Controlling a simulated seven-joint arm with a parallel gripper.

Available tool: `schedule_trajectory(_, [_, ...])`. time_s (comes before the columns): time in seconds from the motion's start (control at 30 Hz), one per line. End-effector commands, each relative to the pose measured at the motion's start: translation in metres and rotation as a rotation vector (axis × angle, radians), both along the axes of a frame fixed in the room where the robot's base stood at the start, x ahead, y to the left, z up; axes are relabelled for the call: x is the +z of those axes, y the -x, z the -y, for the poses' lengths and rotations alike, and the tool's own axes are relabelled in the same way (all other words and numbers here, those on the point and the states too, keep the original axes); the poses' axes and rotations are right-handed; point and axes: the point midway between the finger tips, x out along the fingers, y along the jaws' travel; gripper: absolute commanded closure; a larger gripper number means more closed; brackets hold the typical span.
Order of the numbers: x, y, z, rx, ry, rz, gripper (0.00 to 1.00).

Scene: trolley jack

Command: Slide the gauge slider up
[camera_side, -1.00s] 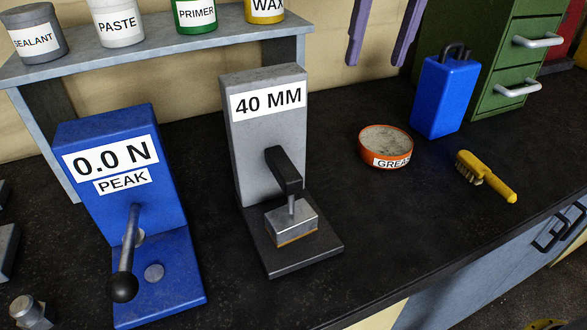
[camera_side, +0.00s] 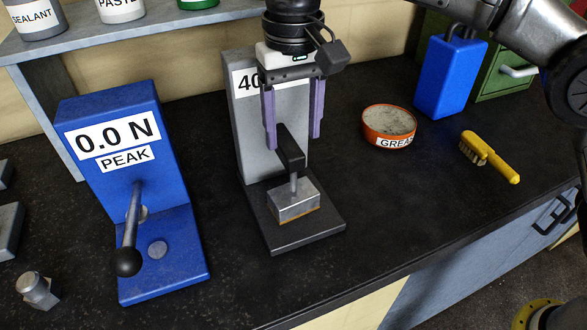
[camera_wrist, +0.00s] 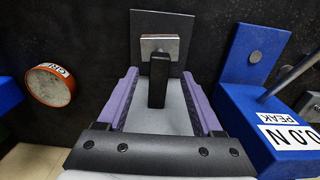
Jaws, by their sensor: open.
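The grey gauge (camera_side: 244,130) stands upright on its dark base, its 40 MM label partly hidden behind my gripper. Its black slider arm (camera_side: 291,150) sticks out from the front, with a rod reaching down to a metal block (camera_side: 294,202) on the base. My gripper (camera_side: 293,142) points down in front of the gauge, its two purple fingers open on either side of the slider arm's upper part. In the wrist view the slider (camera_wrist: 158,82) lies between the spread fingers (camera_wrist: 160,100), with a gap on each side.
A blue force tester (camera_side: 130,190) with a black-knobbed lever stands left of the gauge. An orange grease bowl (camera_side: 372,136), a yellow brush (camera_side: 490,157) and a blue container (camera_side: 445,80) are to the right. Bench between gauge and bowl is clear.

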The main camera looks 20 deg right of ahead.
Motion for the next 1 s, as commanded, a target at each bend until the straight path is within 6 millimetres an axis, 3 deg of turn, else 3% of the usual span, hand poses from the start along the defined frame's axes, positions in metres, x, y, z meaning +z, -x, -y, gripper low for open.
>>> schedule_trajectory(0.3, [-0.055,0.001,0.001,0.000,0.002,-0.003,0.32])
schedule_trajectory(0.5, [-0.080,0.001,0.001,0.000,0.001,-0.001,0.32])
schedule_trajectory(0.93, [-0.091,0.000,0.000,0.000,-0.001,0.001,0.32])
schedule_trajectory(1.0, [-0.091,0.000,0.000,0.000,-0.001,0.001,0.42])
